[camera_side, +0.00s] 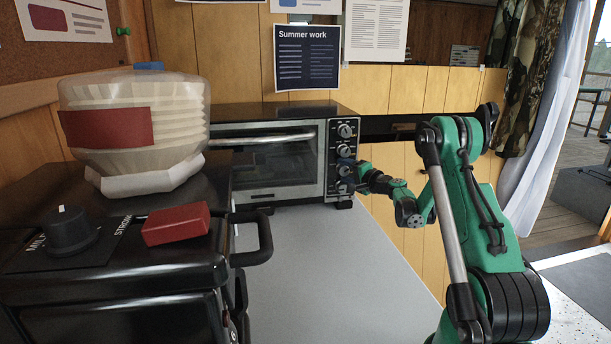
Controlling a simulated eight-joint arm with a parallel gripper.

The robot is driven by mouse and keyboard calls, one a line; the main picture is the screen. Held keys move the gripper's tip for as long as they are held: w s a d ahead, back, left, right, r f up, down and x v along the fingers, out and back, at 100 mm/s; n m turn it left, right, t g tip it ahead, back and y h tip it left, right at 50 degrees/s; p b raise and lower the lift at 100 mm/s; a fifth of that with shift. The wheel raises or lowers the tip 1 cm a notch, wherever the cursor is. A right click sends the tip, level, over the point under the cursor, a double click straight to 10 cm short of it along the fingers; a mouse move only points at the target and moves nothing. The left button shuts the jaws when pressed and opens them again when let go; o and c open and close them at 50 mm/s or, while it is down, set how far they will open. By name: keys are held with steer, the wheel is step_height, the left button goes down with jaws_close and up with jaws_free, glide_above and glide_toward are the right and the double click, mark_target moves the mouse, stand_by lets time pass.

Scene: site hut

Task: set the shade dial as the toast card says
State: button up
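A toaster oven (275,158) with a glass door stands against the wall, with a column of several knobs (345,131) on its right front panel. Labels on the knobs are too small to read, so I cannot tell which is the shade dial. My gripper (350,178) is at the lower knobs and partly covers them. I cannot tell whether its fingers touch or hold a knob, or whether they are open or shut. I cannot identify a toast card; a dark sheet headed "Summer work" (307,57) hangs above the oven, its small text unreadable.
A black machine at left (120,270) carries a stack of paper filters (175,110), a red block (176,224) and a black dial (72,231) near "STRONG". Its handle (258,240) juts over the grey counter (325,285). The counter before the oven is clear.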

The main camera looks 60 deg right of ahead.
mark_target(345, 170)
steer(key=n+g, duration=0.1)
steer(key=n, duration=0.2)
steer(key=n+g, duration=0.1)
steer(key=n, duration=0.1)
steer(key=shift+w+a+r+g+h, duration=0.1)
steer(key=shift+r+g+h, duration=0.15)
steer(key=shift+g+h, duration=0.05)
steer(key=n+g+h, duration=0.1)
steer(key=n+g, duration=0.1)
steer(key=n, duration=0.2)
steer(key=shift+w+a, duration=0.1)
steer(key=v, duration=0.5)
steer(key=shift+r, duration=0.1)
steer(key=a+r+n+g+y, duration=0.1)
steer(key=a+n+y, duration=0.2)
steer(key=a, duration=1.2)
steer(key=s+a+r+n+g+y, duration=0.1)
steer(key=a+n+y, duration=0.3)
steer(key=a, duration=1.1)
steer(key=shift+n+g+y, duration=0.3)
steer(key=shift+n, duration=0.7)
steer(key=shift+s+a+r, duration=0.15)
